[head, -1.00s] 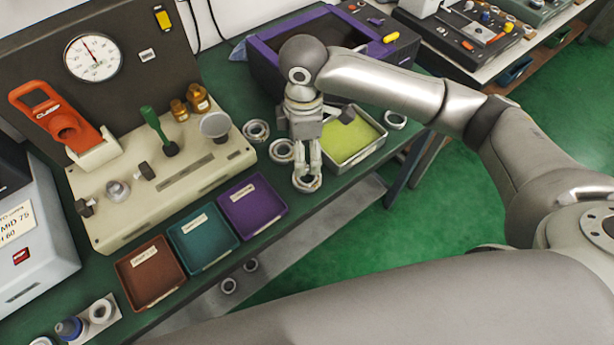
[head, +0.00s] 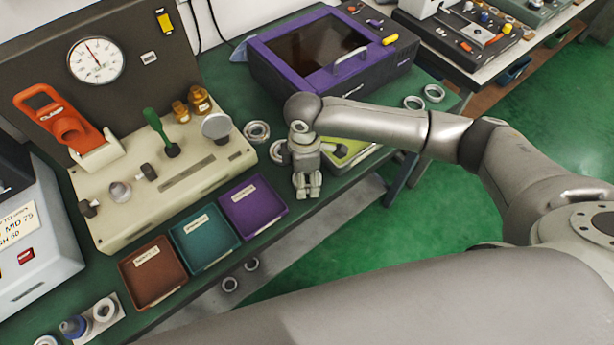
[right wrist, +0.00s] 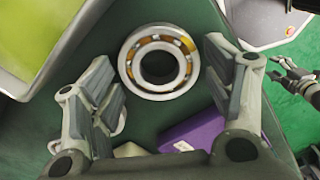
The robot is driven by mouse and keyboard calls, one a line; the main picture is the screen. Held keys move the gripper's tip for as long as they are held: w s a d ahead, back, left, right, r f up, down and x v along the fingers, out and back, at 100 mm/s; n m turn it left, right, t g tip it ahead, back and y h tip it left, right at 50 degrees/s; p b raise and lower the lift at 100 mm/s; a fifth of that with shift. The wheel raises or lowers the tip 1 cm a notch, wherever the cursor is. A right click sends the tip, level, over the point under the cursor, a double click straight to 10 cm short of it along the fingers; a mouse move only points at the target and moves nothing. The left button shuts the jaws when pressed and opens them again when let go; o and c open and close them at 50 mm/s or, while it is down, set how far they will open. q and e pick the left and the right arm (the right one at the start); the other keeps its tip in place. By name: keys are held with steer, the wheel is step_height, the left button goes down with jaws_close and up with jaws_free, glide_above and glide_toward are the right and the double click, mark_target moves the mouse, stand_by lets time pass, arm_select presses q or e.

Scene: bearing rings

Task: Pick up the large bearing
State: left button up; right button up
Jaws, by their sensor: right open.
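In the right wrist view a bearing ring (right wrist: 130,62) with a pale rim and orange cage lies flat on the dark green tabletop. My right gripper (right wrist: 158,100) is open and empty, with its fingers to either side of and below the ring in the picture. In the head view my right gripper (head: 307,191) points down at the table's front edge and hides this ring. Another ring (head: 256,131) lies beside the beige fixture, and one more (head: 278,153) is partly hidden by my wrist. A dark jointed part, perhaps my left gripper (right wrist: 296,79), shows at the right edge.
A yellow-green lined tray (head: 350,150) is partly behind my right arm. Two rings (head: 413,102) (head: 434,93) lie farther right. Purple (head: 285,212), teal and brown bins line the front edge. A purple-framed machine (head: 262,62) stands behind.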

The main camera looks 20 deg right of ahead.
steer(key=c, duration=0.9)
steer(key=shift+c, duration=0.7)
steer(key=shift+r, duration=0.1)
